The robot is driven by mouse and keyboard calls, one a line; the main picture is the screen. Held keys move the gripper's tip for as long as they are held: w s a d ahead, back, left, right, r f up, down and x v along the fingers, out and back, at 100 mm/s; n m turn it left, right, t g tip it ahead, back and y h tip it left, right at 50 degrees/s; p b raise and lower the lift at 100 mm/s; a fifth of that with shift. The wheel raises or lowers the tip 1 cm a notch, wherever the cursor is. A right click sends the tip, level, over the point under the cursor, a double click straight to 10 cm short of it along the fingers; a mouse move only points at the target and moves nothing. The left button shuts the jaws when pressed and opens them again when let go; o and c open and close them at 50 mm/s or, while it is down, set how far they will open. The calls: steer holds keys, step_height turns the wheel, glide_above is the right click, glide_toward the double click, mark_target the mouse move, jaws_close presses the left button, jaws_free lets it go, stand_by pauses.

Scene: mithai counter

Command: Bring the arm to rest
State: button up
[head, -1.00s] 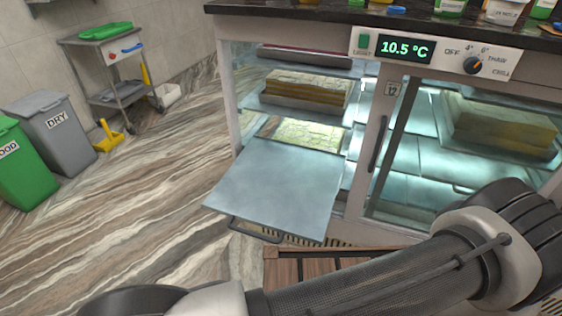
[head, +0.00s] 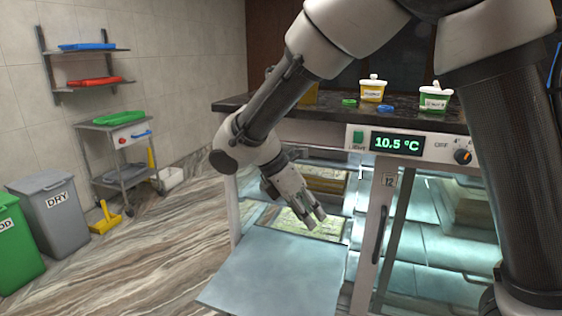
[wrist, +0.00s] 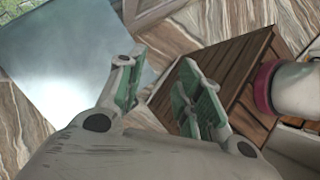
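My gripper (head: 308,222) hangs from the raised arm in the head view, in front of the glass display case (head: 340,136). Its fingers point down and to the right, over the case's lowered door panel (head: 270,278). In the wrist view my gripper (wrist: 168,92) has its two teal-padded fingers spread apart with nothing between them. The door panel (wrist: 65,55) also shows at the upper left of the wrist view. My upper arm covers the right part of the case.
The left bay stands open, with a slab of sweets (head: 326,180) inside. Tubs (head: 373,89) stand on the dark counter top. A slatted wooden surface (wrist: 225,75) lies below my gripper.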

steer(key=s+d+r+m+y, duration=0.2)
steer(key=d+r+m, duration=0.35)
steer(key=d, duration=0.45)
steer(key=s+d+r+m+y, duration=0.2)
steer(key=d+r+m+y, duration=0.15)
steer(key=d+m, duration=0.45)
steer(key=s+d+r+m+t, duration=0.2)
steer(key=s+d+m+t, duration=0.1)
steer(key=s+d+m, duration=0.6)
steer(key=s+d+y, duration=0.1)
steer(key=s+d, duration=0.2)
steer(key=shift+t, duration=0.3)
